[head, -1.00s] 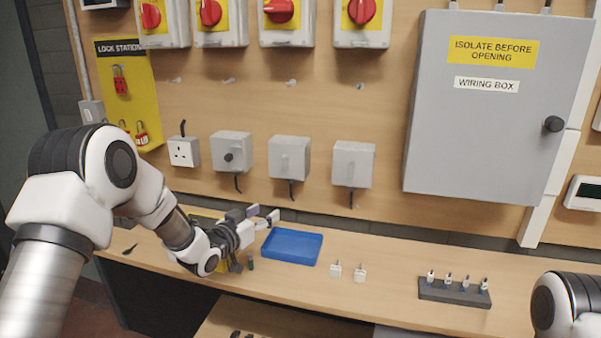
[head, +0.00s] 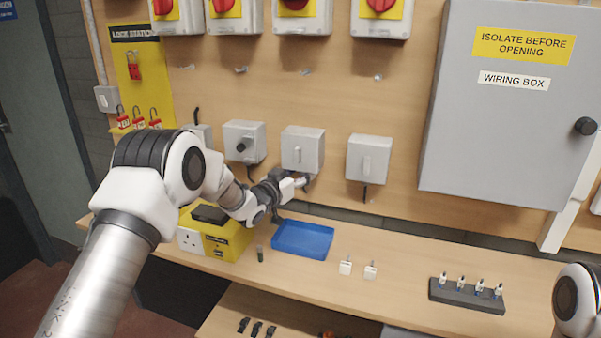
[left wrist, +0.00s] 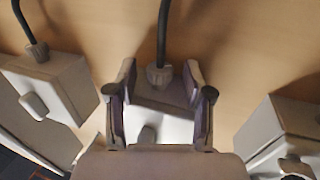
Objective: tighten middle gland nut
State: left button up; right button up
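In the head view the nut is hidden by the gripper. My right gripper is out of view; only part of my right arm shows.
Neighbouring boxes hang at left (head: 243,141) and right (head: 368,158). Below, the bench holds a blue tray (head: 302,240), a yellow socket unit (head: 226,240), two small white pieces and a dark rack (head: 466,295). A large wiring box (head: 505,130) is at right.

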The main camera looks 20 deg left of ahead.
pick_arm(q)
grip_shut()
